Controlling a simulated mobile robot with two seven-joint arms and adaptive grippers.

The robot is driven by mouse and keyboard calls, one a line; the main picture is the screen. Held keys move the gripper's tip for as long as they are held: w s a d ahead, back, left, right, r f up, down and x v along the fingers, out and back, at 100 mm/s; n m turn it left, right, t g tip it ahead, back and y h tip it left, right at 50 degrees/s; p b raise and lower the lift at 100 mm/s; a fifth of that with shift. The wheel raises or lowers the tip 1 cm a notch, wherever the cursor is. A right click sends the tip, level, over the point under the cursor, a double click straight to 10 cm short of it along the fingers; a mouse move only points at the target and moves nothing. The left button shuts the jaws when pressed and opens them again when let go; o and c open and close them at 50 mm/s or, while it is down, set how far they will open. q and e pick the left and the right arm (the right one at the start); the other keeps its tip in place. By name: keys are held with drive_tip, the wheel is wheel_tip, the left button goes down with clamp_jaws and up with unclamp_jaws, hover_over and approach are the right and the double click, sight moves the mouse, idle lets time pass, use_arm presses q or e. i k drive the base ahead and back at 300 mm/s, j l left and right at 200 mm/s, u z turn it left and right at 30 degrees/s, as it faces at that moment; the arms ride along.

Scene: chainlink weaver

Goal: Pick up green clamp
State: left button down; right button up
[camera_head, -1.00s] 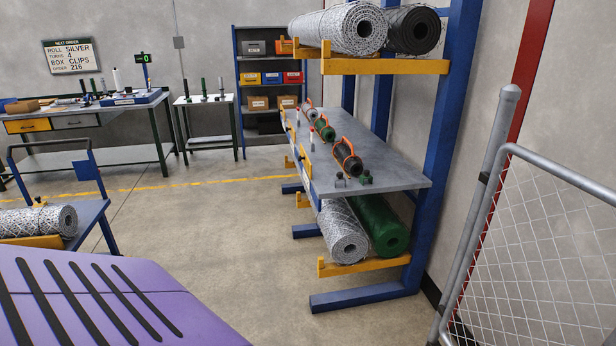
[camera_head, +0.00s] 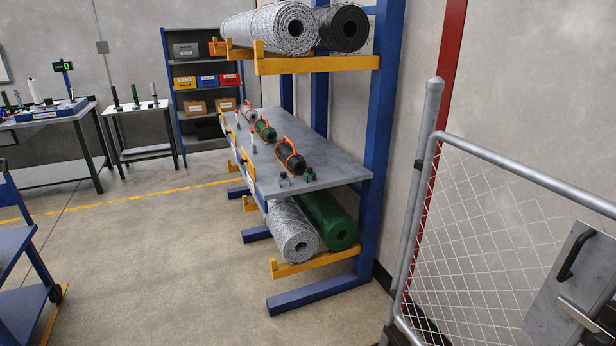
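No gripper of mine is in view. I cannot tell for sure which thing is the green clamp. Two small dark green pieces (camera_head: 308,174) stand near the front right corner of the rack's grey shelf (camera_head: 330,170), with a small dark grey piece (camera_head: 284,179) to their left. Upright green-topped tools (camera_head: 135,96) stand on a small white-topped table (camera_head: 140,108) at the far left. They are too small to make out clearly.
The blue rack (camera_head: 384,130) holds mesh rolls above and below the shelf. Small rolls with orange handles (camera_head: 290,155) lie on the shelf. A chain-link gate (camera_head: 490,220) stands at the right, a blue cart (camera_head: 20,260) at the left. The floor between is clear.

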sight(310, 172)
drive_tip(key=i+j+u, duration=0.3)
drive_tip(key=i+u, duration=0.3)
drive_tip(key=i, duration=0.2)
drive_tip(key=i+j+u, duration=0.1)
drive_tip(key=i+u, duration=0.2)
drive_tip(key=i, duration=1.2)
drive_tip(key=i+z, duration=0.35)
drive_tip(key=i+j+z, duration=0.2)
drive_tip(key=z, duration=0.15)
drive_tip(key=i+j+z, duration=0.5)
drive_tip(key=z, duration=0.25)
drive_tip(key=i+j+z, duration=0.25)
drive_tip(key=z, duration=0.2)
drive_tip(key=i+j+z, duration=0.15)
drive_tip(key=j+z, duration=0.25)
drive_tip(key=l, duration=0.1)
